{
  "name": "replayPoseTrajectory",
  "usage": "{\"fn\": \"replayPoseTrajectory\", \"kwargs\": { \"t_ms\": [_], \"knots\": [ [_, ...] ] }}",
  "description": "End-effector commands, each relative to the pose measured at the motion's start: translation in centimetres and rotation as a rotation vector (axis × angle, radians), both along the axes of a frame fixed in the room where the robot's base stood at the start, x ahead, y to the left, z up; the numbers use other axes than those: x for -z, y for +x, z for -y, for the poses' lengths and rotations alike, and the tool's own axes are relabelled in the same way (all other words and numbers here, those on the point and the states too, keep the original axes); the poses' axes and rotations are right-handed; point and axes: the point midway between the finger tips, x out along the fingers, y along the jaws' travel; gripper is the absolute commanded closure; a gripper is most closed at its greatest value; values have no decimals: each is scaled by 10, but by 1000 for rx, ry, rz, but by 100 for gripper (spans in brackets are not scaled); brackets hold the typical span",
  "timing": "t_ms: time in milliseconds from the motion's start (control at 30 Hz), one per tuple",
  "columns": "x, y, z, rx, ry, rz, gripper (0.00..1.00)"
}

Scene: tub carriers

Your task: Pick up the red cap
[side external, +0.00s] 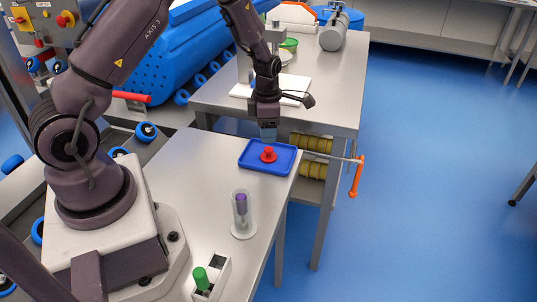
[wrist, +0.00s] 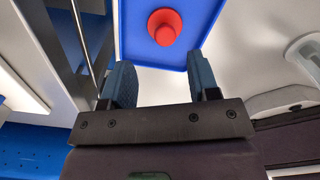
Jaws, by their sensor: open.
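The red cap (side external: 268,154) sits on the blue tray (side external: 251,163), which lies near the far right corner of the near table. In the wrist view the red cap (wrist: 164,27) shows as a wide disc with a smaller round knob, on the blue tray (wrist: 131,40). My gripper (side external: 268,138) is above the tray's far edge, behind the cap in the side view. In the wrist view my gripper (wrist: 162,82) has its two blue-grey fingers apart with nothing between them. The cap lies beyond the fingertips, apart from them.
A clear cylinder with a purple piece (side external: 241,212) stands on the near table (side external: 190,170). A white holder with a green-capped item (side external: 202,280) is at the front edge. A second table with a white board (side external: 285,90) stands behind. An orange-handled bar (side external: 357,176) sticks out at right.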

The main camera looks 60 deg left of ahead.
Motion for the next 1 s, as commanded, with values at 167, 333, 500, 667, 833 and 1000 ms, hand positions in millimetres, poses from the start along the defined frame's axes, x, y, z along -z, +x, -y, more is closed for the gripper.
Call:
{"fn": "replayPoseTrajectory", "kwargs": {
  "t_ms": [167,333,500,667,833,1000],
  "knots": [
    [14,0,0,0,-1,1,45],
    [34,-1,5,2,-2,-2,45],
    [58,-1,7,1,-1,-1,45],
    [66,0,7,1,0,1,45],
    [66,0,7,1,-1,2,45],
    [66,0,7,2,0,1,76]
  ]
}}
